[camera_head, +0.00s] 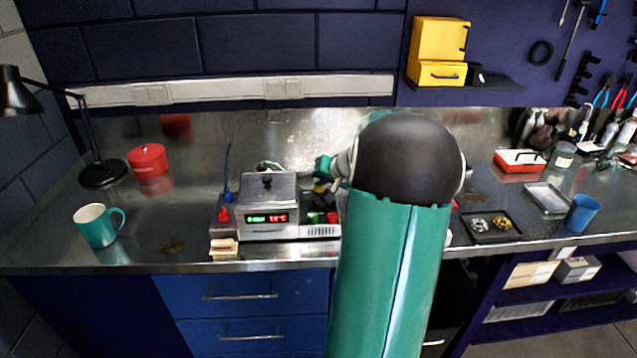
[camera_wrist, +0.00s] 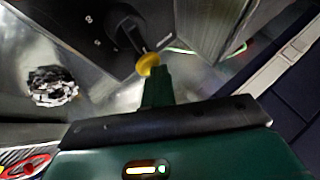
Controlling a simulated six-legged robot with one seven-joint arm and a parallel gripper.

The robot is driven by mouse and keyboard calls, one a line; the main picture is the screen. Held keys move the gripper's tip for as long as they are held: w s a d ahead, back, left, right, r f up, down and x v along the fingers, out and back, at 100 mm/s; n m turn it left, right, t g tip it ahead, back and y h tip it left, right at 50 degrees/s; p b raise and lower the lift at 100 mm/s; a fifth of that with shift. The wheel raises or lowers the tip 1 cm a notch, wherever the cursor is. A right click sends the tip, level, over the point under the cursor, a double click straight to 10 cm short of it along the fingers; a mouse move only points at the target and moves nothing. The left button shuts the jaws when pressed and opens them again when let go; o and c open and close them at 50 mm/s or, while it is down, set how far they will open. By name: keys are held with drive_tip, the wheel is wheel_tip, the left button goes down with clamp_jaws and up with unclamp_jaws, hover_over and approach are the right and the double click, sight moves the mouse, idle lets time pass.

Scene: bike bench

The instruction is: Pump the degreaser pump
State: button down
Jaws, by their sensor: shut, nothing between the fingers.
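What looks like the degreaser pump shows in the wrist view as a yellow round knob (camera_wrist: 148,62) by a dark rounded part (camera_wrist: 126,22). My gripper (camera_wrist: 156,76) is shut, and its green fingertips are right at the yellow knob. I cannot tell whether they touch it or are just beside it. In the head view my gripper (camera_head: 323,168) is at the right of the metal cleaner box, and my arm hides much of that area. Only a small yellow patch shows under the gripper there.
The metal cleaner box (camera_head: 268,190) with lit red and green digits stands close to the left. A teal mug (camera_head: 97,226), red pot (camera_head: 148,160) and black lamp (camera_head: 100,172) are further left. A black parts tray (camera_head: 488,228) and blue cup (camera_head: 581,214) are right.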

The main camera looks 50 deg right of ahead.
sight(321, 189)
drive_tip(key=shift+s+a+f, duration=0.1)
drive_tip(key=shift+s+f, duration=0.05)
drive_tip(key=shift+f, duration=0.1)
drive_tip(key=shift+r, duration=3.25)
